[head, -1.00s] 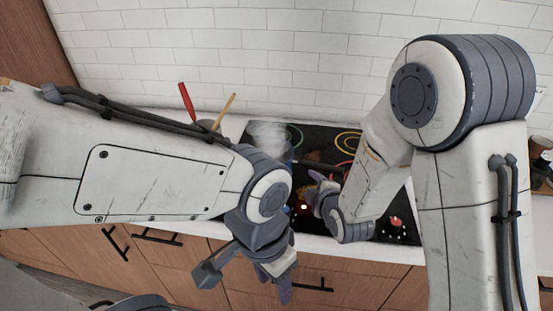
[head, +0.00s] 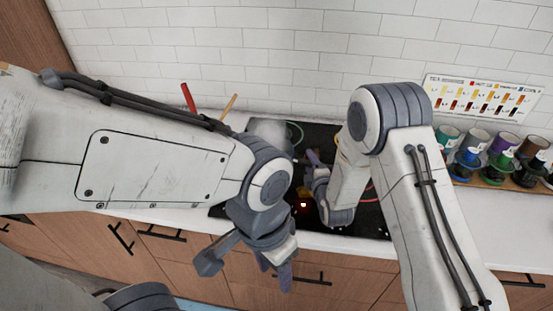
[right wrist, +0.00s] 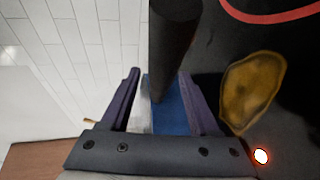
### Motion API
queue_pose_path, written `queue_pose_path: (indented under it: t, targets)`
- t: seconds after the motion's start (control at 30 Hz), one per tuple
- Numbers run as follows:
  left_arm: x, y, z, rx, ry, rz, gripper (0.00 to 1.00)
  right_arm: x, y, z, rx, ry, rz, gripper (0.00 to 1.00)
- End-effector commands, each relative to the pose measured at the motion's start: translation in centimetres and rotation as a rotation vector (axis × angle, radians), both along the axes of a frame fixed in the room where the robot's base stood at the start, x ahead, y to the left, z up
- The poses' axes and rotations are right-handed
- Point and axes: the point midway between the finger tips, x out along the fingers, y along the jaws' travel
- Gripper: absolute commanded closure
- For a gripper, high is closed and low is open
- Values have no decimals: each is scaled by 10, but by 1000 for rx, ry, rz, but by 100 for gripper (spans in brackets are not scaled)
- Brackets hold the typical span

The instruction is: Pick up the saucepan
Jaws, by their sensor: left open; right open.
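The saucepan is mostly hidden in the head view behind my left arm and right gripper, where pale steam (head: 268,130) shows. In the right wrist view a blue surface (right wrist: 168,108), seemingly the saucepan, shows between the fingers. My left gripper (head: 275,272) is open and empty, low in front of the counter edge.
The black cooktop (head: 370,222) has coloured rings and a small red light. A red-handled tool (head: 188,97) and a wooden stick (head: 229,105) stand behind my left arm. Several coloured cups (head: 470,150) stand on a rack at the right. White counter (head: 470,225) is clear there.

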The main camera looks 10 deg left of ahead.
Motion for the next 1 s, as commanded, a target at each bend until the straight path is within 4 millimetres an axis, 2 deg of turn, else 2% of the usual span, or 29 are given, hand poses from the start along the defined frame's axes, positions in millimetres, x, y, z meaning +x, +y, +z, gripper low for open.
queue_pose_path:
  t: [0.03,0.2,0.47,0.53,0.63,0.67,1.0]
  targets:
    - [0,0,9,0,0,0,50,6,3,2,-1,2,0,38]
    - [0,0,11,0,0,1,50,22,8,-4,0,1,0,38]
    - [0,0,11,0,0,1,50,24,8,-6,0,1,0,38]
    - [0,0,11,0,0,1,50,24,8,-6,0,1,0,57]
    - [0,0,11,0,0,1,50,24,8,-6,0,1,0,95]
    - [0,0,11,0,0,1,50,24,8,-6,0,1,0,100]
    - [0,0,11,0,0,1,50,23,8,-6,0,2,0,100]
